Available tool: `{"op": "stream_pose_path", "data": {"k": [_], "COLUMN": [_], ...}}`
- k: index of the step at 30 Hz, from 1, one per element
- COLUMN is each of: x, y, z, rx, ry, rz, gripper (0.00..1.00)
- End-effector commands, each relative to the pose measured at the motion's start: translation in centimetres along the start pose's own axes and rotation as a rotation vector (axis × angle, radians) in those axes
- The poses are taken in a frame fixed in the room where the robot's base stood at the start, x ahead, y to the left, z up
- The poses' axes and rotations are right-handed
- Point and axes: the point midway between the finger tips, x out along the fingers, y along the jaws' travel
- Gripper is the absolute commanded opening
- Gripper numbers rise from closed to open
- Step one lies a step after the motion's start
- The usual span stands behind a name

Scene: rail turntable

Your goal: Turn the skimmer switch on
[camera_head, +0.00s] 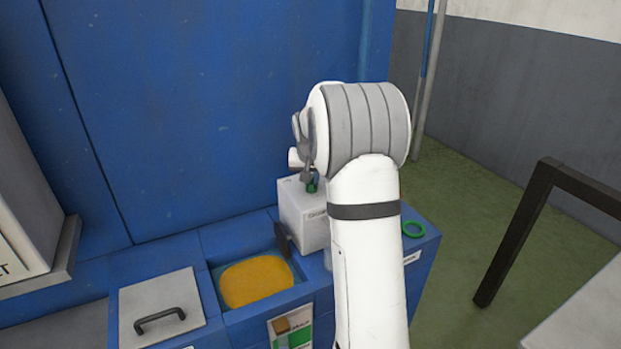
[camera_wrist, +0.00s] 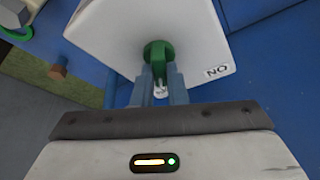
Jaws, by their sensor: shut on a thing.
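The skimmer switch looks to be the green knob (camera_wrist: 158,52) on top of a pale box (camera_wrist: 105,28). In the head view the green knob (camera_head: 312,187) shows just below my gripper, on the pale box (camera_head: 302,217). My gripper (camera_wrist: 160,75) is shut on the green knob, with one finger on each side of its grip. A label reading "NO" in the wrist view, which is "ON" turned upside down, lies on the box face to the right of the knob. My arm hides the box's right part in the head view.
Left of the box is an open bin with yellow contents (camera_head: 255,280), then a grey lid with a black handle (camera_head: 160,313). A green ring (camera_head: 413,229) lies to the right of my arm. A blue wall (camera_head: 210,100) stands behind. A dark frame (camera_head: 520,220) is at right.

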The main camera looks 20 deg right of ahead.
Motion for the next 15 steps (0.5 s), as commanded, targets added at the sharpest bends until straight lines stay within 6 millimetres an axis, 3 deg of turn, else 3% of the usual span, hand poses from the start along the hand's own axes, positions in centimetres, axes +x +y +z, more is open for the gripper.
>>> {"op": "stream_pose_path", "data": {"k": [15], "x": [-0.02], "y": [-0.03], "z": [0.0], "rx": [-0.121], "ry": [0.001], "rz": [-0.052], "gripper": [0.0]}}
